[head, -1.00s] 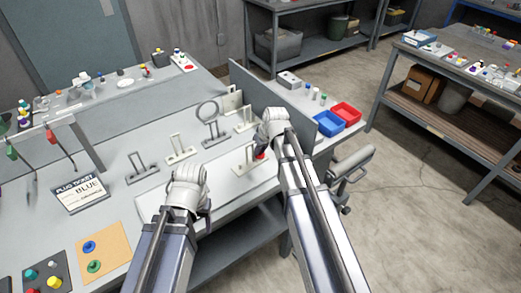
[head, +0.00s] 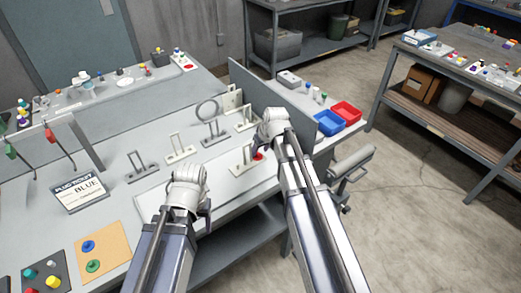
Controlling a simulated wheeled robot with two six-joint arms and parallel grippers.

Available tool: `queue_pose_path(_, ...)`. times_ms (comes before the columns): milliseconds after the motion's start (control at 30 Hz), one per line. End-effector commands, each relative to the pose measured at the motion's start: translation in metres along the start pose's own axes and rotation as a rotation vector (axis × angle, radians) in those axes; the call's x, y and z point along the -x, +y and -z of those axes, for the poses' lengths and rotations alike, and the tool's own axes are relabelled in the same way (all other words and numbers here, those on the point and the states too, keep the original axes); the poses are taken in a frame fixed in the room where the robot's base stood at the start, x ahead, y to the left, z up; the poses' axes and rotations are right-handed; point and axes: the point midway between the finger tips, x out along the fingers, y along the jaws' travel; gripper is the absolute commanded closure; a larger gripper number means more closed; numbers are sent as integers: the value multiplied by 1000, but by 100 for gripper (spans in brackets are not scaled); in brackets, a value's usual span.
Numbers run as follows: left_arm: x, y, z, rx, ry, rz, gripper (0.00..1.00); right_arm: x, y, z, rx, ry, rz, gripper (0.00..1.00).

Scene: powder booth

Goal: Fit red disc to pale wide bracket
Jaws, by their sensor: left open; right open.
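The red disc (head: 258,156) shows as a small red patch at the right side of a pale bracket (head: 238,168), which stands on the white board at the front of the bench. The disc seems to be at the bracket's upright; I cannot tell whether it is seated or only touching. My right gripper (head: 259,146) is open, just above and behind the disc, and is partly hidden by its own wrist. My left gripper (head: 207,211) is open and empty over the front edge of the white board, mostly hidden behind its wrist.
More brackets stand behind: a dark one (head: 142,167), a pale one (head: 180,149), a dark one with a ring (head: 211,127) and a pale one (head: 245,119). A grey partition (head: 285,107) rises on the right, with blue (head: 329,123) and red (head: 346,112) bins beyond.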

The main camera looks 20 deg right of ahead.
Motion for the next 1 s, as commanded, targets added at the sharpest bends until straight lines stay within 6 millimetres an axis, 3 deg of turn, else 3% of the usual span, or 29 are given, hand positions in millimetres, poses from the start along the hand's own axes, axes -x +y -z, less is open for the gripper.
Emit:
queue_pose_path(267, 11, -1, -1, 0, 0, 0, 36, 12, 0, 1, 0, 0, 0, 48)
queue_pose_path(733, 66, -6, -4, -1, 0, 0, 36, 72, 0, 1, 0, 0, 0, 48)
queue_pose_path(1000, 72, -7, -4, -2, 0, 0, 36, 78, 0, 0, 0, 0, 0, 48)
